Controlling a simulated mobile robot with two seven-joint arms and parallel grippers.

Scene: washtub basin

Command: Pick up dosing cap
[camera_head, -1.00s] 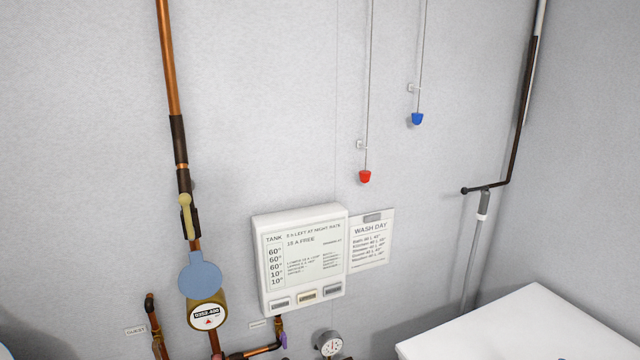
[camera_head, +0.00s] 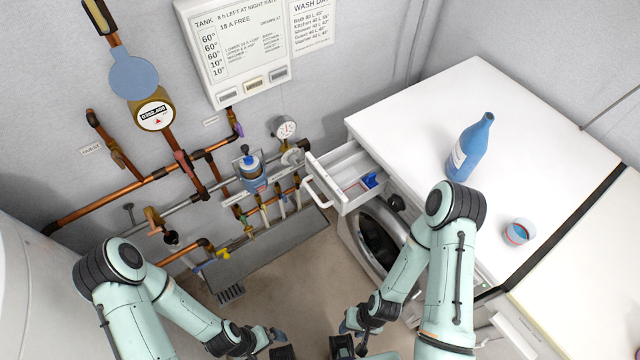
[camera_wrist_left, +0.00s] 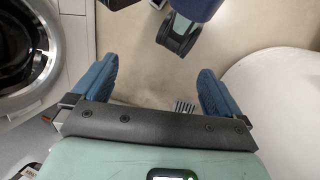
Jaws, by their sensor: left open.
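A small round cup (camera_head: 519,232), clear bluish with a red band, looks like the dosing cap. It stands on the white washing machine top at the right in the head view. My left gripper (camera_head: 276,342) is low at the bottom centre, far from the cap. In the left wrist view its blue fingers (camera_wrist_left: 157,88) are spread with only floor between them. My right gripper (camera_head: 346,338) is at the bottom edge, left of and below the cap; its fingers are not clear enough to judge. The cap does not show in the wrist view.
A blue bottle (camera_head: 470,147) stands on the white machine top (camera_head: 420,125), behind and left of the cap. The detergent drawer (camera_head: 350,178) is pulled out above the round door (camera_head: 378,240). Copper pipes and valves (camera_head: 205,150) line the left wall.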

